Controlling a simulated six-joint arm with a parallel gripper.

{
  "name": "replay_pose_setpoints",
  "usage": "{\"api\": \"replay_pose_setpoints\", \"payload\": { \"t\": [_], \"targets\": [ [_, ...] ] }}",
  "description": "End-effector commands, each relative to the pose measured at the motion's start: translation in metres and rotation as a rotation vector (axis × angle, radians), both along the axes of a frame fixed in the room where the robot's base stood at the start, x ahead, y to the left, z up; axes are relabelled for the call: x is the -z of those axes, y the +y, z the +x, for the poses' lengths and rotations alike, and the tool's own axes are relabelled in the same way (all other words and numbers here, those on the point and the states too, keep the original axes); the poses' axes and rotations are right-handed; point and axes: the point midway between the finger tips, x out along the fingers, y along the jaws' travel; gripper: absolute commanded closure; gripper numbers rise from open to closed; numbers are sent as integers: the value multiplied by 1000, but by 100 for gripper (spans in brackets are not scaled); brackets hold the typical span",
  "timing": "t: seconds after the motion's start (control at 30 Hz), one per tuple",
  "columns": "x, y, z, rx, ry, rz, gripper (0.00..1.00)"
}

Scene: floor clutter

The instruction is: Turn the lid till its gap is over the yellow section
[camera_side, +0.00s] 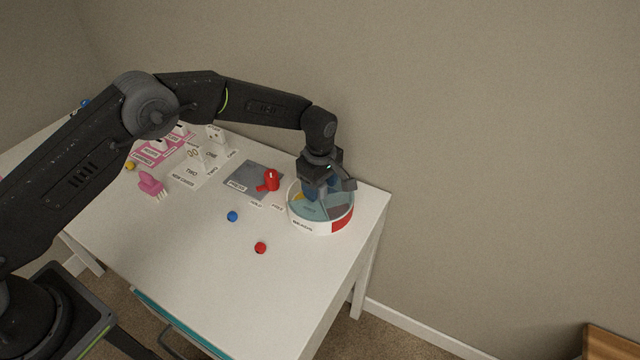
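A round container (300,224) with a white side wall and a red patch on its right stands near the table's right corner. Its teal lid (313,211) covers most of the top. A small yellow patch (299,197) shows at the left of the top, and a darker grey-brown wedge shows at the front right. I cannot tell for sure which of these is the lid's gap. My gripper (318,193) points down at the middle of the lid, with something blue between or just behind its fingers. The fingertips and any knob are mostly hidden, so its grip is unclear.
A red object (269,181) lies on a grey pad (248,181) left of the container. A blue ball (232,216) and a red ball (260,248) lie on the white table (205,270). A pink brush-like object (151,184) and labelled cards lie farther left.

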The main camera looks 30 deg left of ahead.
Motion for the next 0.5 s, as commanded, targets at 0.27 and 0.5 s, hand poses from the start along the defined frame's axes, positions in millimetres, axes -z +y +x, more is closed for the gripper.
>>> {"api": "replay_pose_setpoints", "payload": {
  "t": [0.27, 0.5],
  "targets": [
    [-1, 0, 0, 2, -1, 0, 40],
    [-32, 0, 1, 2, -5, -1, 40]
  ]
}}
